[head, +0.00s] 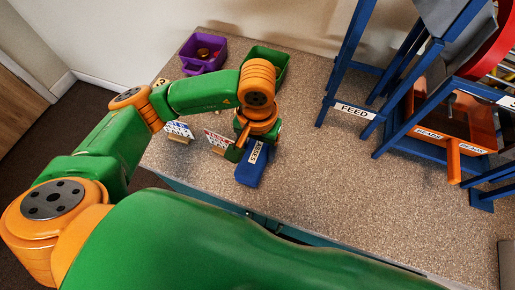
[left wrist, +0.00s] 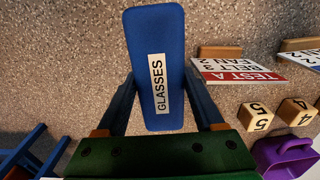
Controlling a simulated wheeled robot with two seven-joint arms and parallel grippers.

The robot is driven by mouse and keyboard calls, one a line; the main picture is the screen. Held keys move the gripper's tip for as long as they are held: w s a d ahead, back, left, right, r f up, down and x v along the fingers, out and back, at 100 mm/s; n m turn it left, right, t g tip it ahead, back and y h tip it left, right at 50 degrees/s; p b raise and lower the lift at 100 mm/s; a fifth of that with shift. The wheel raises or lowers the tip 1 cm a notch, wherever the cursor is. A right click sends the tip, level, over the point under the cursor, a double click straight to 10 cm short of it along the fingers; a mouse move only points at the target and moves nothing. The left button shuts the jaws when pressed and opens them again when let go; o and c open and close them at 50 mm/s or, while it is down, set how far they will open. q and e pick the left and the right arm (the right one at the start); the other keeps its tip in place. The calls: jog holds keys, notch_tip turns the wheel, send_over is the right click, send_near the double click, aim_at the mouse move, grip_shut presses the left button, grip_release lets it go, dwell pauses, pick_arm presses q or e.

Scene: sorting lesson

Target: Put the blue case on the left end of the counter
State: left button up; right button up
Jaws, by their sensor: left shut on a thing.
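The blue case (head: 250,168), labelled GLASSES, is in my left gripper (head: 248,149) near the front edge of the counter (head: 325,195), towards its left part. In the left wrist view the case (left wrist: 157,35) fills the middle, and the two fingers of my left gripper (left wrist: 158,98) close on its sides. The speckled counter top (left wrist: 60,60) shows behind it. I cannot tell whether the case touches the counter. My right gripper is not in view.
Small cards on wooden stands (head: 179,130) (head: 217,140) stand just left of the case. A purple bin (head: 203,66) and a green bin (head: 280,58) sit at the back left. A blue frame labelled FEED (head: 354,111) stands at the right. The middle counter is clear.

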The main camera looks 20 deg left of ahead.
aim_at(257, 147)
pick_arm(q)
jog(key=shift+s+f, duration=0.1)
jog(key=shift+f, duration=0.65)
jog(key=shift+w+a+f, duration=0.2)
jog(key=shift+w+f, duration=0.1)
jog(key=shift+w, duration=0.05)
jog(key=shift+s+d+f+b, duration=0.1)
jog(key=shift+f+b, duration=0.05)
jog(key=shift+b, duration=0.15)
jog(key=o, duration=1.5)
jog(key=shift+c, duration=0.2)
jog(key=shift+r, duration=0.2)
jog(key=shift+r+p, duration=0.3)
jog(key=shift+p, duration=0.1)
notch_tip(257, 147, up, 12)
jog(key=shift+f, duration=0.25)
